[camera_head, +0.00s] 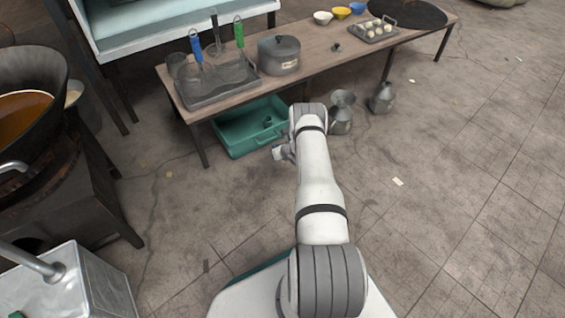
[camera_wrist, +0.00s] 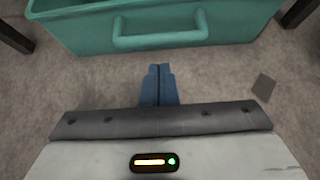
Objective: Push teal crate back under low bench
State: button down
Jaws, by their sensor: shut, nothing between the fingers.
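The teal crate (camera_head: 238,146) sits on the floor at the left end of the low bench (camera_head: 330,50), partly under it, with its front part showing past the bench's front edge. A small dark item lies inside the crate. In the wrist view the crate's front wall (camera_wrist: 85,40) and its handle (camera_wrist: 160,40) fill the top. My gripper's blue fingers (camera_wrist: 159,72) are shut and empty, a short way in front of the handle and apart from it. In the head view my gripper (camera_head: 280,153) is mostly hidden by my arm, just right of the crate.
Metal cans (camera_head: 341,115) and (camera_head: 382,98) stand on the floor right of the crate. A bench leg (camera_head: 199,146) stands close to its left. A big wok (camera_head: 28,95) on a stand is at the left. The floor at right is mostly clear.

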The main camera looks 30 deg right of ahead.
jog(key=s+r+p, duration=0.1)
jog(key=s+p, duration=0.3)
jog(key=s, duration=0.2)
jog(key=shift+s+d+r, duration=0.15)
jog(key=shift+s+d, duration=0.1)
